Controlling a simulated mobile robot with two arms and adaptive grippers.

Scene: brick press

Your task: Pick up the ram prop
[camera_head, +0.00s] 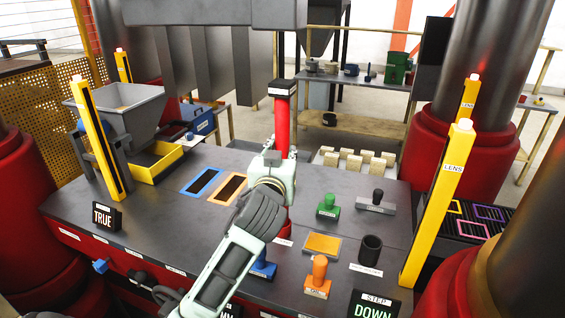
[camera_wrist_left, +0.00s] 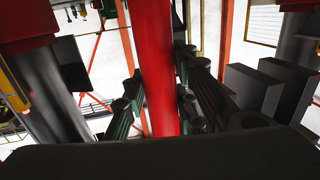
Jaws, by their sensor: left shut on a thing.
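The ram prop is a red upright post (camera_head: 282,122) with a dark block on top, standing near the middle of the dark press table in the head view. My left gripper (camera_head: 279,150) is around the post and shut on it. The post's lower part is mostly hidden behind my gripper and arm; a red piece shows beside the wrist. In the left wrist view the red post (camera_wrist_left: 155,70) runs upright between the two fingers, which are on either side of it. My right gripper is not in view.
Yellow lens posts (camera_head: 437,205) stand at the right and left. A grey hopper (camera_head: 120,105) stands at the left. A green stamp (camera_head: 328,207), an orange stamp (camera_head: 318,278) and a dark cup (camera_head: 370,249) stand right of my arm. The dark press head (camera_head: 215,14) hangs above.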

